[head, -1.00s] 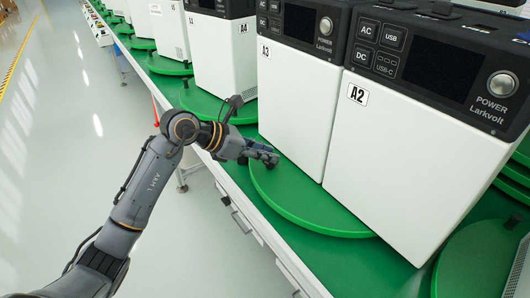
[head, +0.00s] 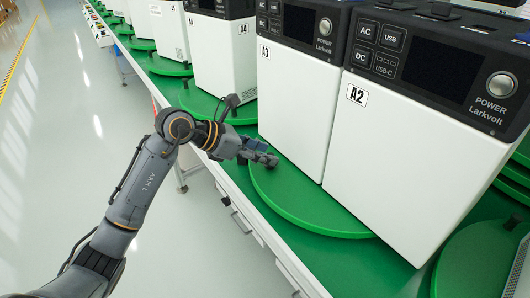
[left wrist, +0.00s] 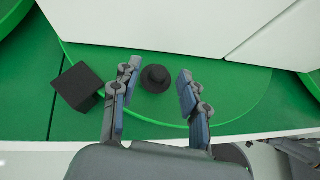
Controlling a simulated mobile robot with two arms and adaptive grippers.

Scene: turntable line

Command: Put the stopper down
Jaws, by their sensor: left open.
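A round black piece with a wide rim (left wrist: 156,78), which looks like the stopper, stands on the green turntable disc (left wrist: 235,112) in the left wrist view. My left gripper (left wrist: 155,88) is open, with one finger on each side of the piece and a visible gap on both sides. In the head view the left gripper (head: 265,156) is low over the edge of the green disc (head: 310,213) in front of the white unit A3 (head: 292,110). The stopper cannot be made out there. My right gripper is not in view.
A black block (left wrist: 78,86) sits left of the gripper, at the disc's edge. White unit A2 (head: 410,155) stands right of A3, and more units on green discs run to the back left. The grey floor (head: 70,130) left of the bench is clear.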

